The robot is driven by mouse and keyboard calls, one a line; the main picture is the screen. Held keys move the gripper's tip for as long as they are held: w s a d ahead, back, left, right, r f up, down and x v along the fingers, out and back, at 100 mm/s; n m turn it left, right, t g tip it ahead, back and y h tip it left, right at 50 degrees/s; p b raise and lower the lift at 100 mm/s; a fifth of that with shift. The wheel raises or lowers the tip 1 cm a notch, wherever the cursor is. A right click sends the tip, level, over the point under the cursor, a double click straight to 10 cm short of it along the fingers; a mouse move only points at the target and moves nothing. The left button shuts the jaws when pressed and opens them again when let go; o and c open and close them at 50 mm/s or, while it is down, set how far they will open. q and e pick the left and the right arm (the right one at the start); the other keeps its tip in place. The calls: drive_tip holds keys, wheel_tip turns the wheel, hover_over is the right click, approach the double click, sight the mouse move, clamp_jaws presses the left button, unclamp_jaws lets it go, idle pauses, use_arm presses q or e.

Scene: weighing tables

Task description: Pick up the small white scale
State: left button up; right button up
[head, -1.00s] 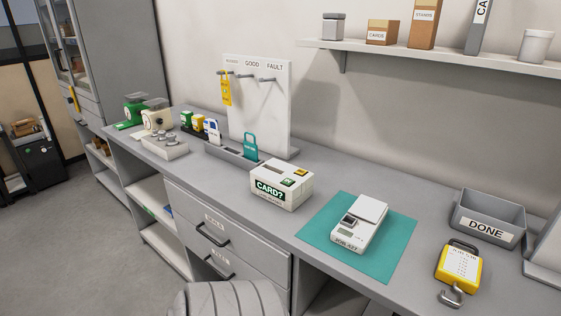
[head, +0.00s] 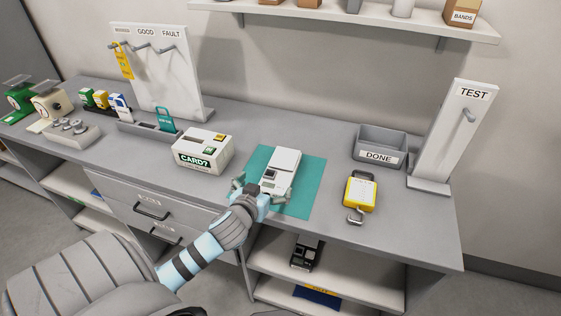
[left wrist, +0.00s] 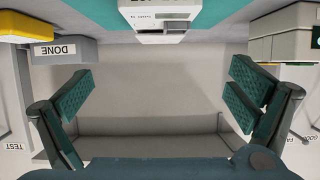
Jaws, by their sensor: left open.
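The small white scale (head: 282,170) lies on a teal mat (head: 308,190) on the grey table. It has a white pan at the back and a dark display toward the front. My left gripper (head: 262,186) is at the scale's front end, its fingers spread to either side; the head view does not show clearly whether they touch it. In the left wrist view the scale (left wrist: 162,18) shows upside down at the top edge, beyond the open, empty fingers (left wrist: 160,88). My right gripper is not in view.
A white CARD? box (head: 203,150) stands left of the mat. A yellow hanging scale (head: 359,193) with a hook lies to the right. Behind it are a grey DONE bin (head: 381,147) and a TEST stand (head: 452,135). A shelf (head: 350,22) hangs above.

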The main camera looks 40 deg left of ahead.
sight(281, 166)
use_arm(q)
drive_tip(key=b+x, duration=0.2)
drive_tip(key=x, duration=1.2)
drive_tip(key=shift+s+f, duration=0.1)
drive_tip(key=shift+w+a+f, duration=0.1)
drive_tip(key=shift+w+f, duration=0.05)
drive_tip(key=shift+w, duration=0.25)
drive_tip(key=c, duration=1.6)
